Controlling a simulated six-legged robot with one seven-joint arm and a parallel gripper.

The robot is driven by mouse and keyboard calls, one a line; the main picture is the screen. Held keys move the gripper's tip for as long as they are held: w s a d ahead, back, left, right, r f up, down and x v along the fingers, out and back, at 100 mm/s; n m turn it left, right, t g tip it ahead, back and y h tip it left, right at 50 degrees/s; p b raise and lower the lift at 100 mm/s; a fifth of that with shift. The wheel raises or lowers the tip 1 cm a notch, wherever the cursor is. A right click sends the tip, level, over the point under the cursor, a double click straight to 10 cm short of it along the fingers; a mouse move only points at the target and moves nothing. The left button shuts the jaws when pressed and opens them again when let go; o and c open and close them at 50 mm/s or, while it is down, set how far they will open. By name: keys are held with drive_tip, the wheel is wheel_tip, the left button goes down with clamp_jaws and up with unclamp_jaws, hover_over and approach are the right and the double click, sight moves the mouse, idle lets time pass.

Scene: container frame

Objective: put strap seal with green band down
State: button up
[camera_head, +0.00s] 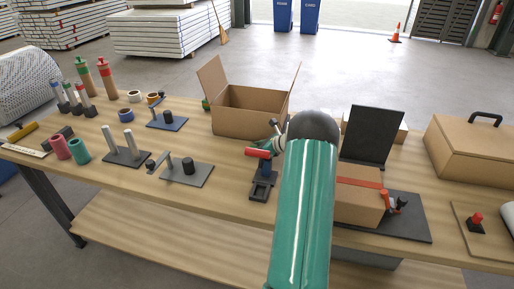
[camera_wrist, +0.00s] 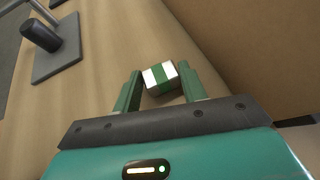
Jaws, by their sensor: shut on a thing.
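The strap seal with green band (camera_wrist: 154,80) shows in the wrist view as a small white block with a green stripe round its middle. My gripper (camera_wrist: 161,72) has its two green fingers on either side of the seal and is shut on it. Wooden table top (camera_wrist: 105,60) lies below and beyond the seal. I cannot tell whether the seal touches the wood. In the head view my green arm covers the middle of the bench, and neither the gripper nor the seal can be made out there.
A brown cardboard wall (camera_wrist: 255,50) stands close on the right in the wrist view; a grey plate with a black knob (camera_wrist: 42,35) is at upper left. In the head view, an open carton (camera_head: 245,112) and a strapped box (camera_head: 357,205) stand on the bench (camera_head: 215,200).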

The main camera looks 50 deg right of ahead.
drive_tip(key=shift+s+r, duration=0.1)
drive_tip(key=shift+r, duration=0.05)
drive_tip(key=shift+f, duration=0.2)
drive_tip(key=o, duration=1)
drive_tip(key=shift+c, duration=0.2)
